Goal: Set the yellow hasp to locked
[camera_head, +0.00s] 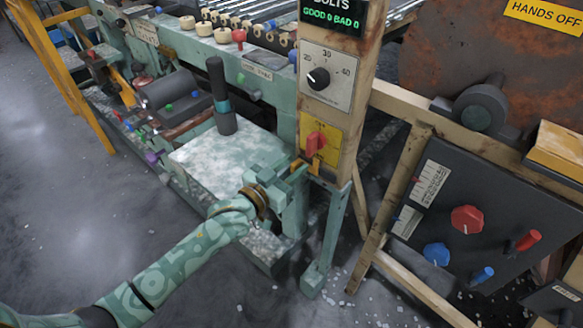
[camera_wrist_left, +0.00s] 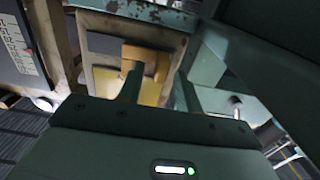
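The yellow hasp (camera_head: 316,163) is small in the head view, low on the post below a red knob (camera_head: 316,142) and partly behind my gripper. In the left wrist view the hasp (camera_wrist_left: 152,59) is a yellow bent strap between a dark grey plate and a yellow plate. My left gripper (camera_head: 299,173) is at the hasp from its lower left. In the left wrist view its two fingers (camera_wrist_left: 158,88) stand apart, one overlapping the hasp and the other to its right. I cannot tell whether they touch it. My right gripper is in neither view.
The wooden post (camera_head: 347,100) carries a dial (camera_head: 328,77) above the knob. A green machine bed (camera_head: 221,158) with a dark upright handle (camera_head: 218,85) is at left.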

